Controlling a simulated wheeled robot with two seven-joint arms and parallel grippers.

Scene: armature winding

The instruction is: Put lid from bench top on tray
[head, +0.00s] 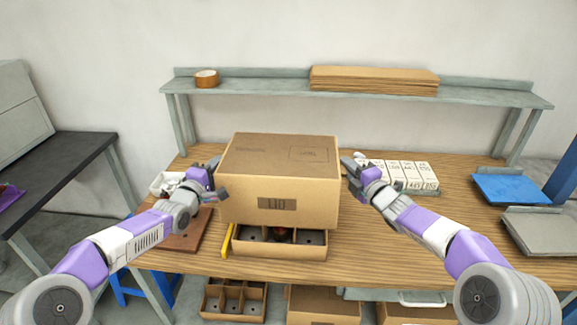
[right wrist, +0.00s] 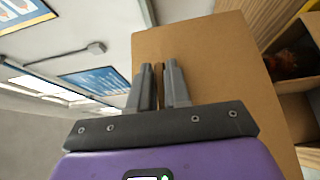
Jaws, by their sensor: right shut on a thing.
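The lid (head: 279,181), a large brown cardboard box-shaped cover with a dark printed label on its front, sits over the cardboard tray (head: 266,250). The tray has compartments, and a dark reddish thing shows inside it. I cannot tell whether the lid touches the tray. My right gripper (head: 350,164) is shut on the lid's right side; the right wrist view shows its fingers (right wrist: 158,85) against the lid's cardboard wall (right wrist: 205,65). My left gripper (head: 213,178) is at the lid's left side, its fingertips partly hidden, so its grip is unclear.
White boxes (head: 408,175) stand on the wooden bench (head: 390,255) right of the lid. A shelf (head: 260,90) behind holds a tape roll (head: 206,78) and flat cardboard (head: 374,79). Several boxes sit below the bench.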

